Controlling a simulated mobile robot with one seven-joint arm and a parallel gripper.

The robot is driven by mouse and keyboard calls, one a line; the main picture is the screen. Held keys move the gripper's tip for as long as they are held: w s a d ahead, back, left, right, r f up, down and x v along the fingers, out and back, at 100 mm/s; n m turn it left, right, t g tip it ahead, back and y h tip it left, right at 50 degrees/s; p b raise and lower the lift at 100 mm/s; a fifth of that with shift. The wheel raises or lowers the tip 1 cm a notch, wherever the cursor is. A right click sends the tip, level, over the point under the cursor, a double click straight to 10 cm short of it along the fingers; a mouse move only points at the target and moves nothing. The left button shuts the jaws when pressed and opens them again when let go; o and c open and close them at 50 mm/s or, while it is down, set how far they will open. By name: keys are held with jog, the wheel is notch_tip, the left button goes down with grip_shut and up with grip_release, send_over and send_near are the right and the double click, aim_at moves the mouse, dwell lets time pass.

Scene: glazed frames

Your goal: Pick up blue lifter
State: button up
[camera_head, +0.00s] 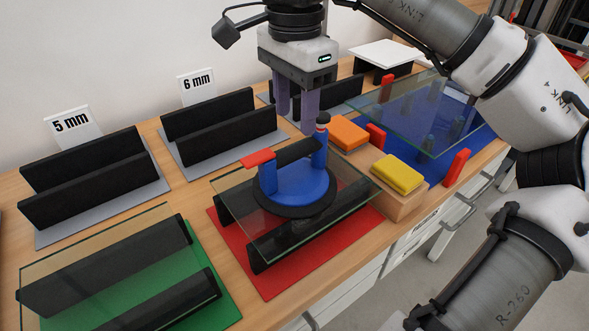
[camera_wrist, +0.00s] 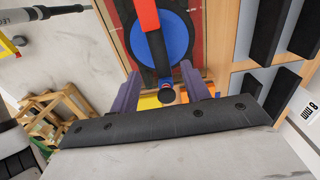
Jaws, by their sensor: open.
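The blue lifter (camera_head: 294,185) is a blue suction disc with a black rim, two blue posts, a black handle bar and a red lever. It stands on a glass pane (camera_head: 240,205) laid over black supports on a red mat (camera_head: 260,275). In the wrist view the lifter (camera_wrist: 174,48) lies just beyond my fingertips. My gripper (camera_head: 296,110) has two purple fingers, apart and empty. It hangs above and behind the lifter's right post in the head view. The gripper also shows in the wrist view (camera_wrist: 163,86), with the lifter's post end between the fingers' lines.
Orange (camera_head: 349,133) and yellow (camera_head: 397,174) blocks sit right of the lifter. A glass pane over a blue mat (camera_head: 475,142) with red stops lies at the right. Black racks (camera_head: 220,125) stand behind, and another pane over a green mat (camera_head: 215,290) lies front left.

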aim_at(295, 146)
notch_tip(295, 146, down, 8)
jog(key=shift+f+p, duration=0.2)
jog(key=shift+p, duration=0.55)
grip_shut()
jog(key=shift+r, duration=0.15)
dwell(0.9)
